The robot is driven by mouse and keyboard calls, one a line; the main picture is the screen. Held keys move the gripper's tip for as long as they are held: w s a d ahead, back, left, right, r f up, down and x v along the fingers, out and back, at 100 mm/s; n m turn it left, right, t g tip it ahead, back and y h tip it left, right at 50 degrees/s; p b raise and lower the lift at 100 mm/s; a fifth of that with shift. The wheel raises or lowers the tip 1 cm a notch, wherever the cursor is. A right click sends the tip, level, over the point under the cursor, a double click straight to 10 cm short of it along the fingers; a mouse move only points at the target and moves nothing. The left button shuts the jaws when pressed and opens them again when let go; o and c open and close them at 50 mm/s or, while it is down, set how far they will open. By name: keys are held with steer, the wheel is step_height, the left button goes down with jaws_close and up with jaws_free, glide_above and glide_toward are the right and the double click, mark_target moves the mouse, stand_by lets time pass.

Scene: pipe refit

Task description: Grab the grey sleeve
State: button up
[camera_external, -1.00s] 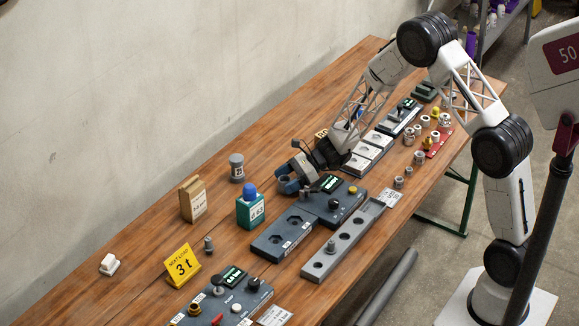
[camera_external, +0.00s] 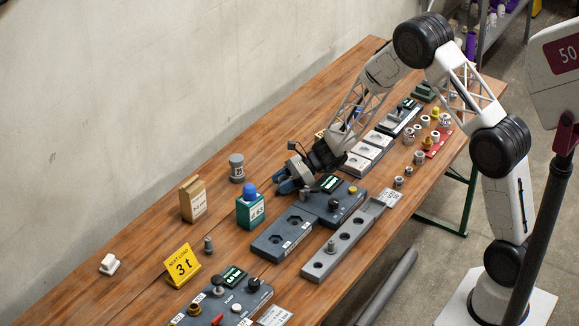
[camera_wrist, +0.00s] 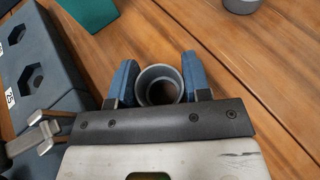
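A grey sleeve (camera_wrist: 158,86), a short open ring with a dark bore, stands on the wooden table between the two blue fingers of my gripper (camera_wrist: 160,78) in the wrist view. The fingers lie on either side of it, very close. I cannot tell whether they press on it or leave thin gaps. In the external view my gripper (camera_external: 287,184) is low over the table, behind the dark block with a display (camera_external: 333,201). The sleeve cannot be made out clearly there.
The block with hexagonal sockets (camera_external: 284,236) lies in front of my gripper and shows at the left of the wrist view (camera_wrist: 30,75). A green box with a blue ball (camera_external: 250,209) and a grey canister (camera_external: 236,170) stand nearby. Bare table lies toward the wall.

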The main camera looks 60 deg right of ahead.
steer(key=shift+c, duration=1.3)
step_height(320, 180, up, 10)
steer(key=shift+d, duration=0.1)
stand_by(0.3)
